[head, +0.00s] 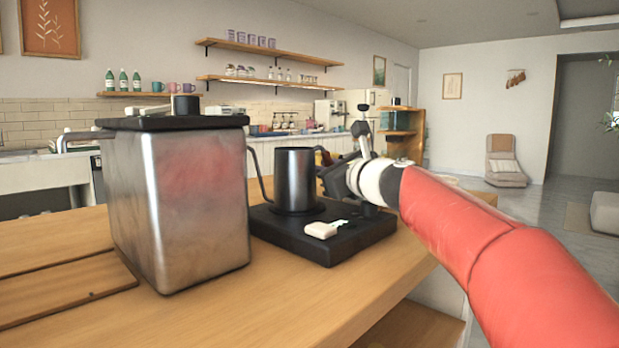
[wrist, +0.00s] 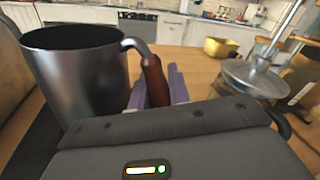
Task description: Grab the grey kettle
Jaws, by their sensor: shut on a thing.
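The grey kettle (head: 296,181) stands upright on a black base (head: 330,246) on the wooden counter, its thin spout on the left. It also shows in the wrist view (wrist: 82,75), open at the top, with a reddish-brown handle (wrist: 154,80) at its right. My gripper (wrist: 158,88) is at that handle, its purple-grey fingers shut on it from both sides. In the head view my gripper (head: 325,178) is at the kettle's right side, and its fingers are mostly hidden there.
A large metal box (head: 180,205) with a black lid stands left of the kettle. A glass press (wrist: 254,75) with a metal lid stands close to my gripper, and a yellow container (wrist: 221,47) sits behind. The front of the counter (head: 240,310) is clear.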

